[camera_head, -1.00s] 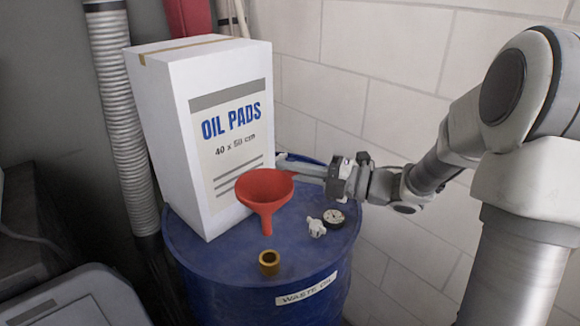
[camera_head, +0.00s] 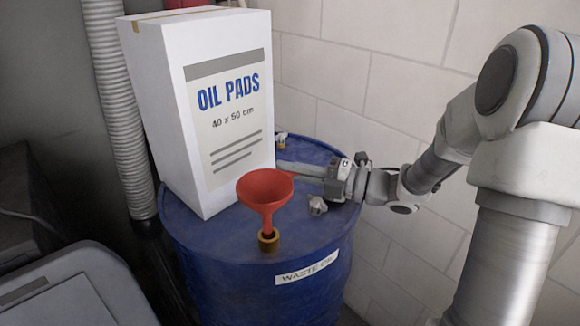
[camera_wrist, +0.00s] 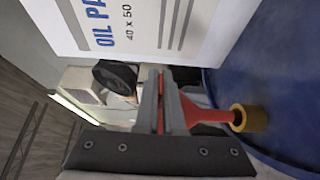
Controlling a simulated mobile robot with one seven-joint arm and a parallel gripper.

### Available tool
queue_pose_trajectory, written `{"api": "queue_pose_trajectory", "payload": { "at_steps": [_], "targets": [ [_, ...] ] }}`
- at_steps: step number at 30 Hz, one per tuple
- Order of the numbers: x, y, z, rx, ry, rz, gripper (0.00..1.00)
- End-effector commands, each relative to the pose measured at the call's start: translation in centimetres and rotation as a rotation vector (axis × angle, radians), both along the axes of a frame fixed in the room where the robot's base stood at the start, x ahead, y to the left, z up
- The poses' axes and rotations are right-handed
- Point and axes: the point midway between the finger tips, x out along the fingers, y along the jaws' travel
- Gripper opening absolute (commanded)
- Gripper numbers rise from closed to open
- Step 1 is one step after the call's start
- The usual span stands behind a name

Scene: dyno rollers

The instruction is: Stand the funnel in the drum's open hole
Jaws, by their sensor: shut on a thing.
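The red funnel (camera_head: 265,187) is upright over the blue drum (camera_head: 225,250), wide mouth up. My gripper (camera_head: 296,172) is shut on the right side of its rim. In the wrist view, red shows between the fingers of my gripper (camera_wrist: 160,108), and the red spout (camera_wrist: 208,115) runs toward the brass collar (camera_wrist: 250,118). The brass collar (camera_head: 268,242) marks the open hole near the drum's front. The spout's lower end meets the collar's mouth and appears to be in it. How deep it sits is hidden.
A tall white oil pads box (camera_head: 205,110) stands on the drum's left, close behind the funnel. A small pale fitting (camera_head: 317,205) lies right of the funnel, below my gripper. Another small fitting (camera_head: 281,139) is at the back. A block wall (camera_head: 400,90) stands behind.

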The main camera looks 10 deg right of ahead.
Motion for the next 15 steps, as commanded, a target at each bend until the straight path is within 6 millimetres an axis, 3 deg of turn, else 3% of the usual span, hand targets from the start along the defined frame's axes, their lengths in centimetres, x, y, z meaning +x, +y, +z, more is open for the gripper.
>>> {"api": "queue_pose_trajectory", "payload": {
  "at_steps": [15],
  "targets": [
    [0.0, 0.0, -3.6, 0.0, -0.001, 0.0, 0.0]
  ]
}}
